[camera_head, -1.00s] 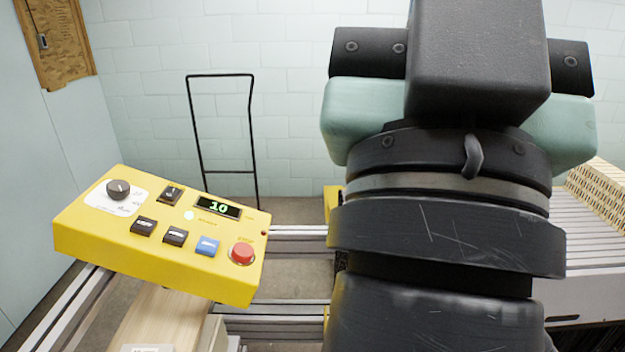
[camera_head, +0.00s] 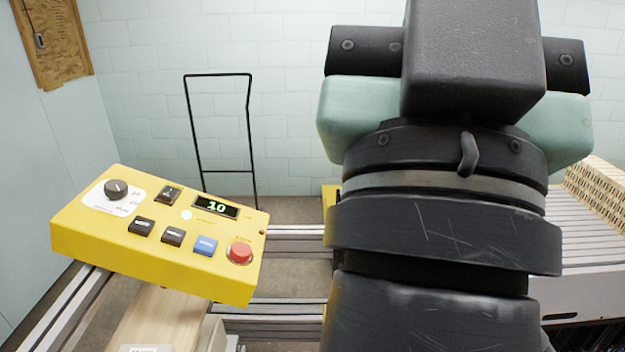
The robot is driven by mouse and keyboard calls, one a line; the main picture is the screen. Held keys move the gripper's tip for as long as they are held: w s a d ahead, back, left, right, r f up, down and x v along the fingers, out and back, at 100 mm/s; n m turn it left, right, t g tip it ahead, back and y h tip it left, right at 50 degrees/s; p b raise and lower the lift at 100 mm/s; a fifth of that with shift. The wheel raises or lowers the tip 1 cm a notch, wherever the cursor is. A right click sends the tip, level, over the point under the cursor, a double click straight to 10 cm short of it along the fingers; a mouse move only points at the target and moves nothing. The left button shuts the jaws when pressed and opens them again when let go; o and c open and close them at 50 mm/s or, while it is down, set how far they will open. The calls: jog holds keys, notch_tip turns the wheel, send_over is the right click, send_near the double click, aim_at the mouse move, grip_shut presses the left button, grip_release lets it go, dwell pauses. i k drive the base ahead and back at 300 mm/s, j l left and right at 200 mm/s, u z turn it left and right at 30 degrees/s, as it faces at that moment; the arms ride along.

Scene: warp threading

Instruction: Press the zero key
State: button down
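A yellow control box (camera_head: 150,262) stands at the left on metal rails. Its top carries a black key (camera_head: 167,194) by the display (camera_head: 216,207), which reads 10. Below these is a row of two black keys, one on the left (camera_head: 141,226) and one in the middle (camera_head: 173,236), then a blue key (camera_head: 205,245). Their labels are too small to read, so I cannot tell which is the zero key. My gripper (camera_head: 455,105) is seen from behind, to the right of the box and apart from it. Its fingers are hidden.
A red button (camera_head: 239,253) and a dial (camera_head: 116,189) are also on the box. A black wire frame (camera_head: 220,135) stands behind, before a pale block wall. At the right, a patterned stack (camera_head: 600,190) sits by a pale slatted surface (camera_head: 590,255). Space above the box is clear.

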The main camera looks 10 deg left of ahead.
aim_at(204, 245)
jog(key=j+u, duration=0.3)
jog(key=u, duration=0.2)
jog(key=i+j+u, duration=0.2)
jog(key=u, duration=0.3)
